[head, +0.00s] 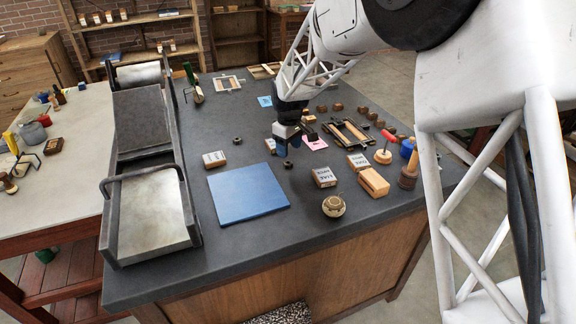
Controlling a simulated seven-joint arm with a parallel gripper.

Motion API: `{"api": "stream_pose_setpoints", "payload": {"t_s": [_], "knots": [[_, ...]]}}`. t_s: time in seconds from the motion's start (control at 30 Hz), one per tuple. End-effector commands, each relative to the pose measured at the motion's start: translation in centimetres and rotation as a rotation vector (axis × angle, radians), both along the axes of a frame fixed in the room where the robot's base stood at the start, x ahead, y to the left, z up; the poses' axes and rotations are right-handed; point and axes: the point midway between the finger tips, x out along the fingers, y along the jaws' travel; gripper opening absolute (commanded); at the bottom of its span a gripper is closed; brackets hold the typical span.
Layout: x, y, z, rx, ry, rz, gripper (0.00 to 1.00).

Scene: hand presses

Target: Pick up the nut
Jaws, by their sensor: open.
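My gripper (287,148) points down over the dark worktop (230,115), near the middle of the table. It is open, and I see nothing held between its fingers. A small dark round piece that looks like a nut (237,141) lies on the worktop to the left of my gripper. A second small dark piece (288,164) shows just below the fingertips; I cannot tell whether it is a nut or whether the fingers touch it.
A blue mat (247,194) lies in front. Labelled blocks (324,177), a wooden block (373,182) and a round tan piece (333,206) lie front right. A pink paper (315,144) and a frame (346,133) lie right. A press (150,205) fills the left side.

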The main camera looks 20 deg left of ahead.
Motion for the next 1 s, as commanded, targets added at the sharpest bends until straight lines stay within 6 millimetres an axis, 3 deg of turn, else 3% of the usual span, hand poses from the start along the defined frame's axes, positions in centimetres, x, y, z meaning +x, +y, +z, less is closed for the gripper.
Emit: {"api": "stream_pose_setpoints", "payload": {"t_s": [0.57, 1.0], "knots": [[-0.1, 0.0, -1.2, 0.0, 0.0, 0.0, 0.59], [-0.3, -0.1, -5.5, 0.0, 0.0, 0.0, 0.59]]}}
